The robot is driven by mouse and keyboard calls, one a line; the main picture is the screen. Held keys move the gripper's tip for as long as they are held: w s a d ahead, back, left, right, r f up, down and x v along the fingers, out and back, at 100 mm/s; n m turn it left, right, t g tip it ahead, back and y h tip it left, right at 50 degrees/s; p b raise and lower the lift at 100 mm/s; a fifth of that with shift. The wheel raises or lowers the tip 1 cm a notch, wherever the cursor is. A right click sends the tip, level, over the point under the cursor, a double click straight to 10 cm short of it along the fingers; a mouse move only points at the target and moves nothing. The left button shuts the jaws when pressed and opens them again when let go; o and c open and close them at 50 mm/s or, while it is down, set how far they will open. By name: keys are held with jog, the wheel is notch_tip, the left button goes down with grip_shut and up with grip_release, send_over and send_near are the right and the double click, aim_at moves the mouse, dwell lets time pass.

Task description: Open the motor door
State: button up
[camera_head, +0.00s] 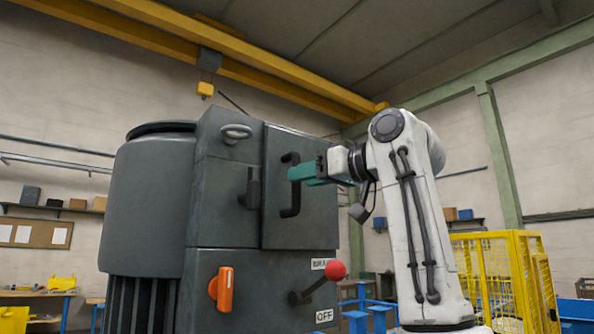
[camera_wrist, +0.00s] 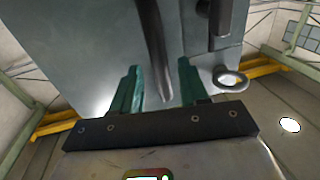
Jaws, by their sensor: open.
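The motor door (camera_head: 322,218) is a dark grey panel on the upper front of the motor housing and looks closed. Its dark vertical bar handle (camera_head: 290,202) is near the door's left side. My gripper (camera_head: 293,173) has teal fingers and is at the handle's upper part. In the wrist view the handle (camera_wrist: 152,40) runs between the two open fingers (camera_wrist: 160,66); I cannot tell whether either finger touches it. A dark latch (camera_head: 251,188) sits on the housing just left of the door; it also shows in the wrist view (camera_wrist: 221,18).
A lifting eye (camera_head: 236,132) is on the housing at upper left. A yellow cage (camera_head: 500,270) stands at the right, behind my arm.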

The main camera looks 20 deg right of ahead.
aim_at(296, 207)
jog(key=shift+p+x, duration=0.5)
jog(key=shift+x, duration=1.25)
jog(key=shift+c, duration=0.4)
grip_shut()
jog(key=shift+s, duration=0.1)
